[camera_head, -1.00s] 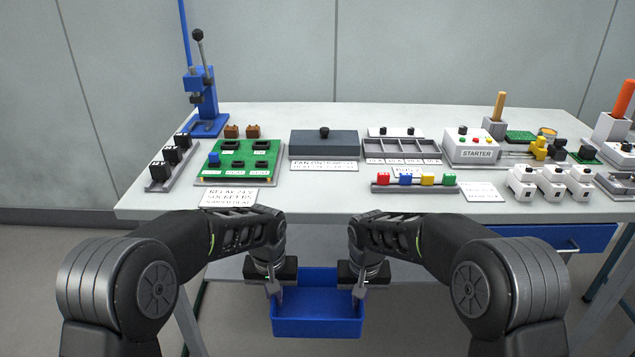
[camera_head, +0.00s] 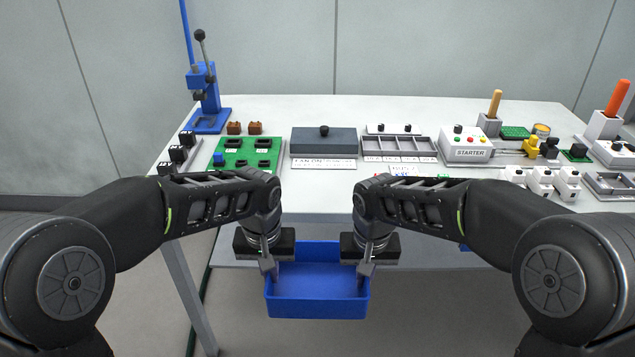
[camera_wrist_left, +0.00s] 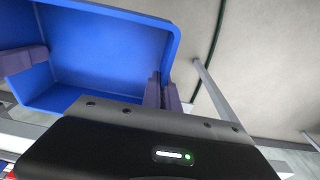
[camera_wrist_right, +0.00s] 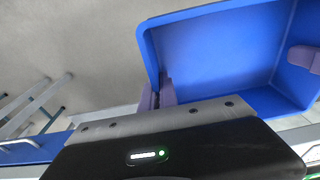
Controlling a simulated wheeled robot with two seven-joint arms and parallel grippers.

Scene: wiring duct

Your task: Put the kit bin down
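The kit bin (camera_head: 317,306) is a blue open-topped box, empty, held level in front of the workbench's near edge. My left gripper (camera_head: 268,264) is shut on its left wall, and my right gripper (camera_head: 366,266) is shut on its right wall. In the left wrist view the bin (camera_wrist_left: 110,50) shows with a finger on either side of its wall at the left gripper (camera_wrist_left: 162,92). In the right wrist view the bin (camera_wrist_right: 215,50) is pinched the same way by the right gripper (camera_wrist_right: 158,95). Nothing shows under the bin but floor.
The workbench (camera_head: 310,195) carries a green relay board (camera_head: 245,150), a grey-lidded box (camera_head: 323,142), a divided tray (camera_head: 398,147), a starter box (camera_head: 466,145) and a blue lever press (camera_head: 208,100). The bench top's near middle strip is clear between my forearms.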

